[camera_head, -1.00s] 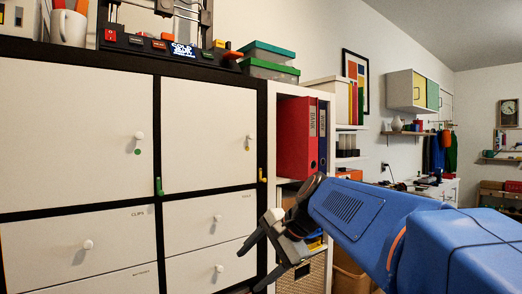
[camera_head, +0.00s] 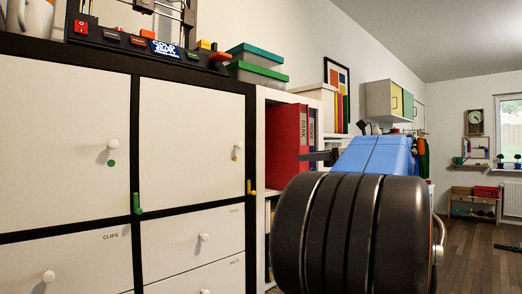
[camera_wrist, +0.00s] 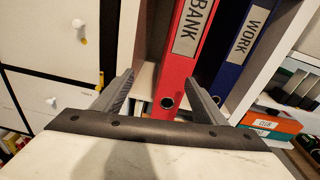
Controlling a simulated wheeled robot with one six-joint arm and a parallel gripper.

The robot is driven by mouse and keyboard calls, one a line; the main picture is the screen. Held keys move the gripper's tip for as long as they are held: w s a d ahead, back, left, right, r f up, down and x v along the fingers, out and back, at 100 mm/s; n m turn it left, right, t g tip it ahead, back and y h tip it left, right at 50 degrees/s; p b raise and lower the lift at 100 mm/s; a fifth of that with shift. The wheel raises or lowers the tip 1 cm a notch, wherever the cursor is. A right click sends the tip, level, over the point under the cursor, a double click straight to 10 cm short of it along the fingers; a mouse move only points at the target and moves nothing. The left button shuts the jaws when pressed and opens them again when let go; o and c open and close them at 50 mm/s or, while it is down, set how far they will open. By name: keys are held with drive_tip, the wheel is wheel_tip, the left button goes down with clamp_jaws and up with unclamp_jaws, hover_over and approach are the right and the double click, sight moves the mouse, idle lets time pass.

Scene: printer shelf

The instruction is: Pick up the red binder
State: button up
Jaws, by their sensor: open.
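The red binder (camera_head: 287,136), labelled BANK, stands upright in the white shelf's upper compartment. In the wrist view the red binder (camera_wrist: 178,75) shows its spine, with a label and a finger hole low down. A blue binder (camera_wrist: 233,55), labelled WORK, stands just to its right. My gripper (camera_wrist: 160,98) is open and empty, with one finger on each side of the red spine in the picture. I cannot tell how far the fingertips are from the spine. In the head view my gripper (camera_head: 318,157) is partly hidden by my arm, in front of the binders.
The white shelf (camera_head: 261,165) has a wall left of the binders. A cabinet (camera_head: 190,125) with knobbed doors stands to the left. Open floor (camera_head: 480,240) lies to the right.

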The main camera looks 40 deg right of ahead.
sight(284, 147)
drive_tip(key=s+d+r+m+t, duration=0.1)
drive_tip(key=d+r, duration=0.2)
drive_tip(key=shift+h, duration=0.4)
drive_tip(key=w, duration=0.5)
drive_tip(key=w+a, duration=0.1)
drive_tip(key=w, duration=1.1)
drive_tip(key=shift+a+f, duration=0.2)
clamp_jaws()
